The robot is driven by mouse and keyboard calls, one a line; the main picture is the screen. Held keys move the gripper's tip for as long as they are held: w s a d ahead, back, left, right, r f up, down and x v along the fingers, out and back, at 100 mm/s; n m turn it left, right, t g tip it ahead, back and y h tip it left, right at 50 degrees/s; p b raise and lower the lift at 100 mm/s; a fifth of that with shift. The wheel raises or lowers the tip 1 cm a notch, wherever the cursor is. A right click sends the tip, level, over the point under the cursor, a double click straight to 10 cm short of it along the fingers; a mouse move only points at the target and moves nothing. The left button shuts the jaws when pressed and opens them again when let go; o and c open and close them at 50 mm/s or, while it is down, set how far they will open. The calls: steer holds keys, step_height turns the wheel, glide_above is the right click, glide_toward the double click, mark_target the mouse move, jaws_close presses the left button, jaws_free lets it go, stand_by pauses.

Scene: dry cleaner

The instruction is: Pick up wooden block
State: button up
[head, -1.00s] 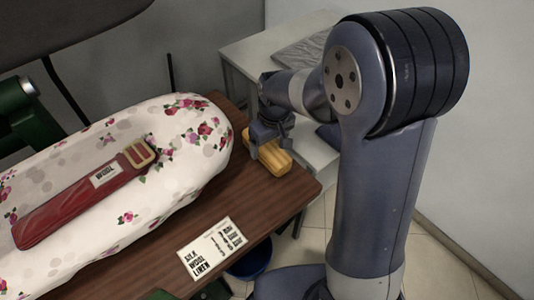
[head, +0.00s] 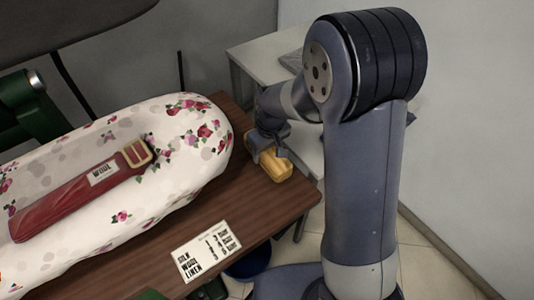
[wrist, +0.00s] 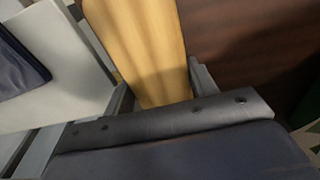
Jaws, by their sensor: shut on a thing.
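The wooden block (head: 277,168) is light yellow-brown and sits at the far right corner of the brown table, in the head view. My gripper (head: 268,148) is at the block, its jaws shut on it. In the wrist view the block (wrist: 147,45) stretches up from between the two fingers (wrist: 158,88), one finger on each side. The gripper hides part of the block in the head view. I cannot tell whether the block touches the table or is slightly above it.
A floral ironing board (head: 95,215) with a red strap (head: 70,202) labelled WOOL lies left of the block. A printed card (head: 207,254) lies near the table's front edge (head: 262,232). A white table (head: 262,52) stands behind. Bare tabletop lies between card and block.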

steer(key=c, duration=0.5)
step_height(320, 180, up, 10)
steer(key=shift+r, duration=0.1)
stand_by(0.4)
